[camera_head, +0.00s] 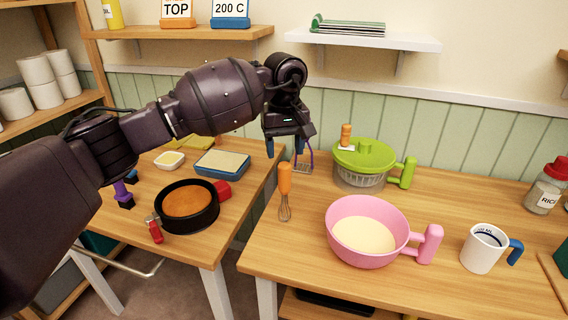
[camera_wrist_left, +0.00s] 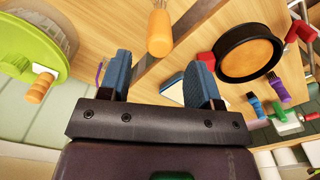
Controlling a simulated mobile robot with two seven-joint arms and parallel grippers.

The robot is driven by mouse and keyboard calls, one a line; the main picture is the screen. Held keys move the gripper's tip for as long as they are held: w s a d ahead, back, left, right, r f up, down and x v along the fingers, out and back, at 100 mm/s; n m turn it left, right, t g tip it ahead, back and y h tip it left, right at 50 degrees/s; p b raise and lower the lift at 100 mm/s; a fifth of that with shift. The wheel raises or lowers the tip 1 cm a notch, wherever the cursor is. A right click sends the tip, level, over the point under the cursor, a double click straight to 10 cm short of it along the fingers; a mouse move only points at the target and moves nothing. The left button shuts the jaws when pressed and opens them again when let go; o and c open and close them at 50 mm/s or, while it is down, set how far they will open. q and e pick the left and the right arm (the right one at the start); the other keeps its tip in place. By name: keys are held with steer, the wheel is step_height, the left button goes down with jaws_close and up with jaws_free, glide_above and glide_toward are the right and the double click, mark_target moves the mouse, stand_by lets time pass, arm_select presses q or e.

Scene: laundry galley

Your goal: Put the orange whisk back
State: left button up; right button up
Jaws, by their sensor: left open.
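The orange whisk shows in the head view, with its orange handle (camera_head: 285,178) toward the back and its wire end toward the front, near the left edge of the right-hand counter (camera_head: 305,265). I cannot tell whether it lies flat or stands. In the left wrist view the whisk handle (camera_wrist_left: 160,35) is beyond the fingertips, with its wires cut by the top edge. My left gripper (camera_head: 286,148) is open and empty, behind and above the whisk, apart from it; its two blue fingers are spread in the left wrist view (camera_wrist_left: 160,75). My right gripper is not in view.
A purple-handled tool (camera_head: 304,164) is close beside the left gripper. A green-lidded spinner (camera_head: 365,155) and pink bowl (camera_head: 345,245) stand right of the whisk. A black pan (camera_head: 205,208) is on the left table. A gap separates the two tables. A white measuring cup (camera_head: 481,252) stands farther right.

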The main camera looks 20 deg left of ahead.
arm_select(q)
step_height(320, 180, up, 5)
stand_by(0.3)
